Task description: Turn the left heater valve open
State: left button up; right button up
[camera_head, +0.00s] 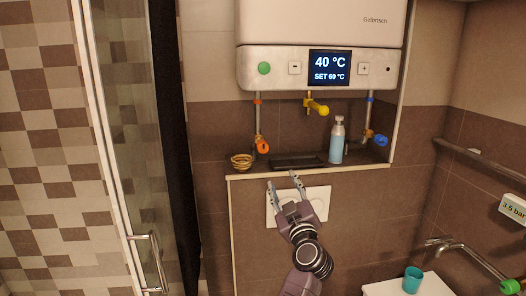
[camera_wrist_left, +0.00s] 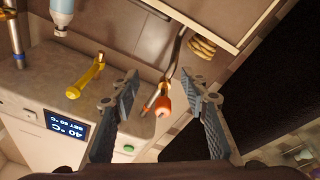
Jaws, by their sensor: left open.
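The left heater valve has an orange handle (camera_head: 262,145) on a pipe at the left below the white heater (camera_head: 320,30). In the left wrist view the orange handle (camera_wrist_left: 164,104) lies between my open fingers, as seen along the gripper. My left gripper (camera_head: 283,181) is open and empty, with its fingers pointing up. In the head view it is below and slightly right of the orange handle, in front of the shelf edge. I cannot tell the exact gap, but no contact shows. My right gripper is out of view.
A yellow valve (camera_head: 318,107) and a blue valve (camera_head: 377,139) hang further right. A glass door (camera_head: 120,130) stands left.

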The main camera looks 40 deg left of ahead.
aim_at(264, 149)
pick_arm(q)
jog(key=s+r+n, duration=0.1)
jog(key=r, duration=0.2)
jog(key=s+a+r+h, duration=0.1)
jog(key=r, duration=0.2)
jog(key=s+a+r+n+h, duration=0.1)
jog(key=s+r, duration=0.1)
jog(key=r, duration=0.1)
jog(key=shift+s+a+r+n+g, duration=0.1)
jog(key=shift+a+r+n+g, duration=0.05)
jog(key=shift+a+n+g, duration=0.2)
jog(key=p+x, duration=0.1)
jog(key=x, duration=0.6)
jog(key=shift+a, duration=0.1)
grip_shut()
